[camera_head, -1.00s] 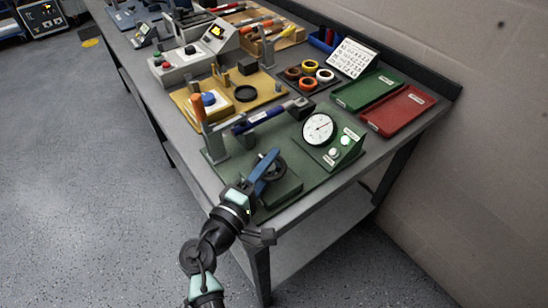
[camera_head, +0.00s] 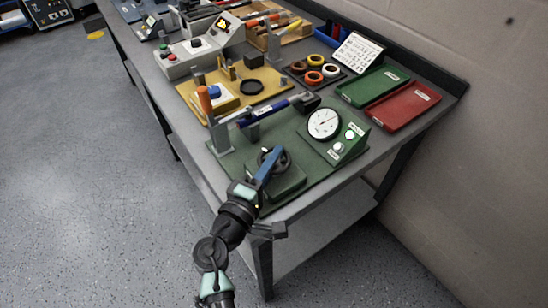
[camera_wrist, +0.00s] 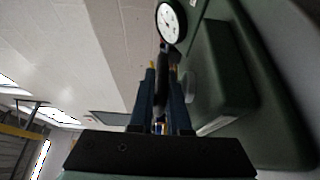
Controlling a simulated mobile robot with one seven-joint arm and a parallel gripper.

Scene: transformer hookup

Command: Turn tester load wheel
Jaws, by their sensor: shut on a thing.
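The load wheel (camera_head: 279,155) is a black handwheel on a dark block of the green tester base (camera_head: 238,171), near the front corner of the bench. My gripper (camera_head: 271,160), with blue fingers, is shut on the wheel's rim from the front. In the wrist view, my gripper (camera_wrist: 161,98) has its two fingers on either side of the dark rim (camera_wrist: 162,75). The tester's white dial gauge (camera_head: 324,123) stands behind and to the right; it also shows in the wrist view (camera_wrist: 168,22). Its needle is too small to read. The fingers hide part of the wheel.
A torque wrench with a blue handle (camera_head: 268,111) lies across the back of the tester. Green (camera_head: 374,86) and red (camera_head: 404,106) trays lie at the right, by the wall. Open floor is at the left.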

